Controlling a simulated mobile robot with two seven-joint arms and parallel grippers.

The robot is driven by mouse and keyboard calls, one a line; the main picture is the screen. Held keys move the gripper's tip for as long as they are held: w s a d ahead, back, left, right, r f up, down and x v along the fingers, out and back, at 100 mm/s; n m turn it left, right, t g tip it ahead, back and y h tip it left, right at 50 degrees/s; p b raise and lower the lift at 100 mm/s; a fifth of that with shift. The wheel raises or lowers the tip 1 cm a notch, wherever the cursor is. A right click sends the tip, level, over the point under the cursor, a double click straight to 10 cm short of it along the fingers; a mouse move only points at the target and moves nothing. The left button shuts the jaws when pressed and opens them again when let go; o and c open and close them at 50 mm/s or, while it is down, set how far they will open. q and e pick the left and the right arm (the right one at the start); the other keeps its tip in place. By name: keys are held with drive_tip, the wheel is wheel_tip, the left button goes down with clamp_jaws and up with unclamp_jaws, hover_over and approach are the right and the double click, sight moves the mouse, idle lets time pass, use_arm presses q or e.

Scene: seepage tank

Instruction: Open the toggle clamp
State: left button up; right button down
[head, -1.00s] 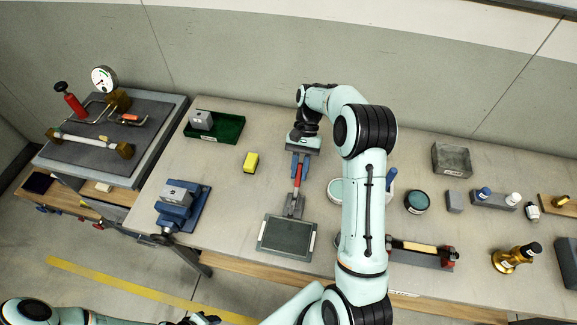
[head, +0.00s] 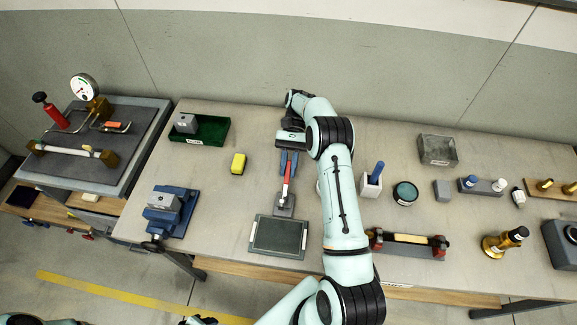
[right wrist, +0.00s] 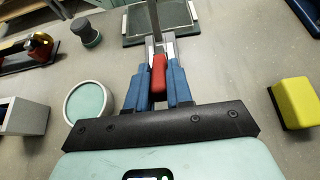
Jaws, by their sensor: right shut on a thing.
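The toggle clamp (head: 284,203) stands on the bench just behind a dark flat plate (head: 279,236). Its red handle (head: 287,173) points away from the plate, toward the back of the bench. My right gripper (head: 287,165) reaches it from the back, with its blue fingers on both sides of the handle. In the right wrist view the red handle (right wrist: 159,76) lies between the two fingers, and my right gripper (right wrist: 158,62) is shut on it. The clamp's grey metal part shows beyond the fingertips. Only part of my left arm shows at the bottom edge; its fingers do not show.
A yellow block (head: 238,163) and a green tray (head: 210,130) are left of the clamp, with a blue vise (head: 172,212) nearer the front. Right of my arm stand a white holder (head: 370,186) and a round teal-topped container (head: 405,193). Bench around the yellow block is clear.

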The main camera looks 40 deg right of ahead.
drive_tip(key=c, duration=1.1)
unclamp_jaws()
drive_tip(key=shift+o, duration=0.2)
